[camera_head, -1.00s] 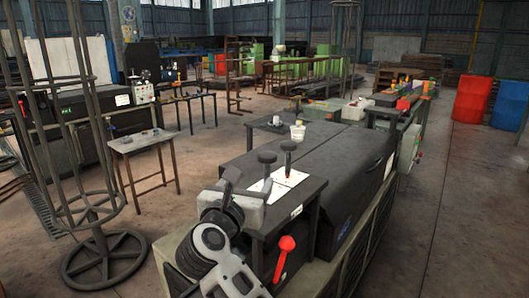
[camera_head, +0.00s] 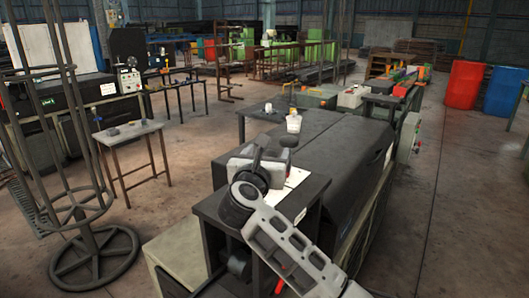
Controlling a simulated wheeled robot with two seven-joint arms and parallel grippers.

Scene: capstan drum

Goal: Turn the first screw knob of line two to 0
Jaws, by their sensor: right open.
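My right arm comes in from the bottom right. My right gripper (camera_head: 272,147) is open over the small dark table end of the black machine (camera_head: 325,148). Its two dark fingers stand apart, and I see nothing held between them. A white sheet (camera_head: 296,179) lies on the table top, partly hidden by the gripper and wrist. I cannot make out the first screw knob of line two; it may be hidden or too small to tell. My left gripper is not in view.
A white cup (camera_head: 294,123) stands on the machine's far ledge. A wire-frame stand (camera_head: 95,262) and a small work table (camera_head: 128,134) are at left. Red (camera_head: 465,85) and blue (camera_head: 503,90) barrels stand at right. The floor at right is open.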

